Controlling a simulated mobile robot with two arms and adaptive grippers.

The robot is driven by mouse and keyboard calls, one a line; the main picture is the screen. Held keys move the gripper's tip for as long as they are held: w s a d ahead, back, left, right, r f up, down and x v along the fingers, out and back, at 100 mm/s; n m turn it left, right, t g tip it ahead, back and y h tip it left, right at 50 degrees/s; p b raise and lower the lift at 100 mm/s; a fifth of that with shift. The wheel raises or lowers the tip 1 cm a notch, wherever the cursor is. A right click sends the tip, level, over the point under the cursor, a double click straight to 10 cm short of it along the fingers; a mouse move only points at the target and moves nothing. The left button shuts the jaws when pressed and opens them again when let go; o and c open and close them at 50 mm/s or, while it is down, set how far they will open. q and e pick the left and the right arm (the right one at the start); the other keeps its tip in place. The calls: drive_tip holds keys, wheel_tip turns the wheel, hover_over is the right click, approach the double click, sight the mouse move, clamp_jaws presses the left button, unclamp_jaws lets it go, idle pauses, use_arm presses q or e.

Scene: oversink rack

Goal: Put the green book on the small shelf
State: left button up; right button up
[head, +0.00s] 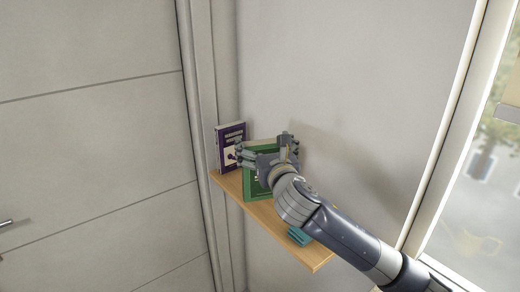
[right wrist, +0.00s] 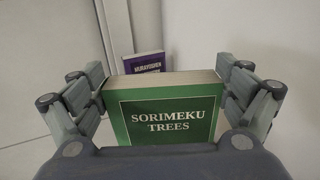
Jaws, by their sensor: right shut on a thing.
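The green book (head: 252,191) stands upright at the small wooden shelf (head: 288,235), its lower edge on or just above the board; I cannot tell which. My right gripper (head: 268,150) is shut on the book from its upper part, with a finger on each side. In the right wrist view the green cover (right wrist: 170,118) faces me and reads "SORIMEKU TREES", between the two fingers (right wrist: 165,92). The gripper hides part of the cover in the head view. My left gripper is in neither view.
A purple book (head: 229,150) stands at the shelf's far left end, behind the green book; it also shows in the right wrist view (right wrist: 144,63). A teal object (head: 299,236) lies near the shelf's front end, partly behind my arm. A window (head: 475,190) is on the right, a door (head: 90,130) on the left.

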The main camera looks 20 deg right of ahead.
drive_tip(key=w+d+f+p, duration=0.1)
drive_tip(key=w+f+p, duration=0.2)
drive_tip(key=w, duration=0.7)
drive_tip(key=shift+w+d+f, duration=0.4)
drive_tip(key=shift+f, duration=0.45)
drive_tip(key=o, duration=1.4)
drive_tip(key=shift+f, duration=0.2)
